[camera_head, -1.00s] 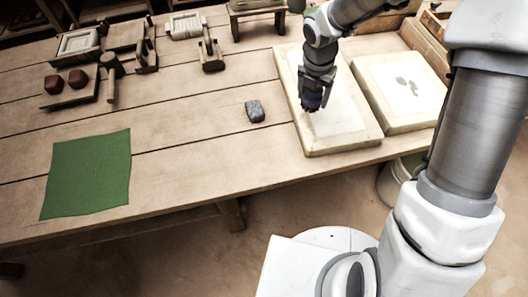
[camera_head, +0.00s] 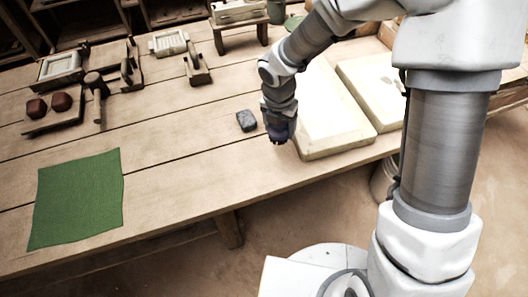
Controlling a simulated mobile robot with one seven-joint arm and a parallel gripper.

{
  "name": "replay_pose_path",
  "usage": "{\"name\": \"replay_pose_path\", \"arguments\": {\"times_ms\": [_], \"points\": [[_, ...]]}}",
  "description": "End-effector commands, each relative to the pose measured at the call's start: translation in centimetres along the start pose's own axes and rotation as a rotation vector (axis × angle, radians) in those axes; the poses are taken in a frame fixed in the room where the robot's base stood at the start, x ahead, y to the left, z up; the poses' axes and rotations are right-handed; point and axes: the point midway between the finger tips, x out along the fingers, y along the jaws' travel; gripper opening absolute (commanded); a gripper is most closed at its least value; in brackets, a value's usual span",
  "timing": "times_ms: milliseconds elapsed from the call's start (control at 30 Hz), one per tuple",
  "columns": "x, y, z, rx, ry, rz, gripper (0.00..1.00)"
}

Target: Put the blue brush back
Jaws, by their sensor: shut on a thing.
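My gripper (camera_head: 281,127) points down just off the left edge of the near pale slab, low over the table. It is shut on a small dark blue thing (camera_head: 278,137), which I take to be the blue brush. The fingers hide most of it, and I cannot tell whether it touches the table. A blue-grey block (camera_head: 246,120) lies on the table close to the left of my gripper.
Two pale slabs, a left one (camera_head: 335,128) and a right one (camera_head: 375,90), lie right of my gripper. A green cloth (camera_head: 78,198) lies at the front left. Dark red lumps on a board (camera_head: 50,122) and wooden tools (camera_head: 198,72) stand farther back. The middle table is clear.

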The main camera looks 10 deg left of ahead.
Motion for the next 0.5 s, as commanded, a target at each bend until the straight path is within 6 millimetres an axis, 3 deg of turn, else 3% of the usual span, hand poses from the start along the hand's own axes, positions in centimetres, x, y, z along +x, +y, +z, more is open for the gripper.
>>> {"name": "replay_pose_path", "arguments": {"times_ms": [200,500], "points": [[1.9,2.3,-3.2,-0.003,0.001,0.0,0.1],[3.6,2.8,-4.2,0.0,0.002,-0.001,0.1]]}}
